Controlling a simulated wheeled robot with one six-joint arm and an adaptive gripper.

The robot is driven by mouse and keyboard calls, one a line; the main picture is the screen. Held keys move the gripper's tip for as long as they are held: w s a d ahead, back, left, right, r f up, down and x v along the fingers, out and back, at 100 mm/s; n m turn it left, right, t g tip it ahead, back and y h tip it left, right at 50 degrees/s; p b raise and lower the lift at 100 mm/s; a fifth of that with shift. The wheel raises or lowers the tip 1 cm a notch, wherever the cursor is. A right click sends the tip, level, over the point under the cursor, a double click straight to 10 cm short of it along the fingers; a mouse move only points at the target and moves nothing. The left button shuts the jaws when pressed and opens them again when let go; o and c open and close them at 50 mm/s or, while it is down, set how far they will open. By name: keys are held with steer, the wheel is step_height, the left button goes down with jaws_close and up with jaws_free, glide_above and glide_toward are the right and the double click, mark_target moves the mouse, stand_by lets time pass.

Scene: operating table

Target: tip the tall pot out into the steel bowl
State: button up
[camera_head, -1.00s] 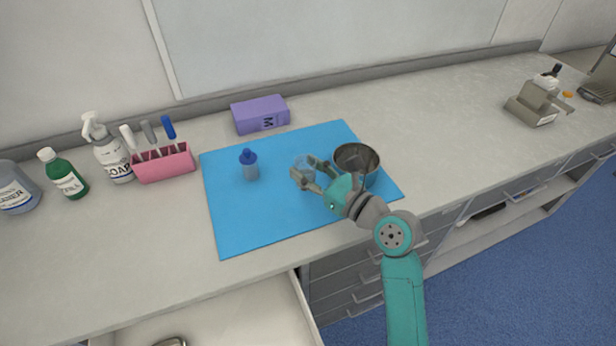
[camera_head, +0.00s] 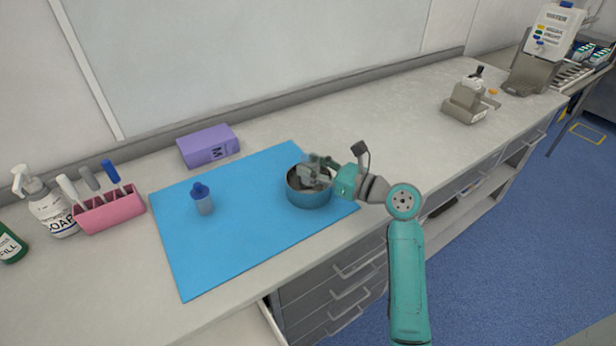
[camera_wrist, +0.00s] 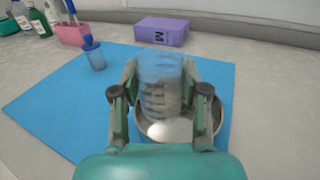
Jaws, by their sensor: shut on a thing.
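The tall pot (camera_wrist: 160,68) is clear and see-through, and stands between my fingers in the wrist view. My gripper (camera_head: 314,168) is shut on it, and the fingers also show in the wrist view (camera_wrist: 160,90). The steel bowl (camera_head: 308,197) sits on the right part of the blue mat. My gripper and the pot are over the bowl's opening. In the wrist view the bowl (camera_wrist: 172,131) shows behind and below the fingers. The pot's exact tilt and contents are hard to make out.
A small blue-capped bottle (camera_head: 204,205) stands on the blue mat (camera_head: 230,250). A purple box (camera_head: 208,146) lies behind the mat. A pink holder with pens (camera_head: 110,211) and a soap bottle (camera_head: 52,212) are at the left.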

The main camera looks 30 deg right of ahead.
steer(key=s+d, duration=0.1)
steer(key=d, duration=0.7)
steer(key=shift+s+d, duration=0.25)
steer(key=shift+d, duration=0.05)
steer(key=shift+a, duration=0.15)
steer(key=w+a+n+g+h, duration=0.3)
steer(key=a+n+g+h, duration=0.1)
steer(key=a+g, duration=0.1)
stand_by(0.9)
steer(key=shift+a+h, duration=0.2)
steer(key=shift+h, duration=0.1)
steer(key=shift+w+a+r+n+g+h+p, duration=0.1)
steer(key=shift+r+n+g+h+p, duration=0.25)
steer(key=shift+g+h, duration=0.2)
steer(key=shift+r+n+g+h+p, duration=0.1)
steer(key=shift+n+g+h+p, duration=0.15)
steer(key=shift+n+g+h, duration=0.25)
stand_by(1.1)
steer(key=shift+a+f+n+g+h+p, duration=0.1)
steer(key=shift+f+n+g+h+p, duration=0.4)
steer(key=shift+f+h+p, duration=0.45)
stand_by(2.0)
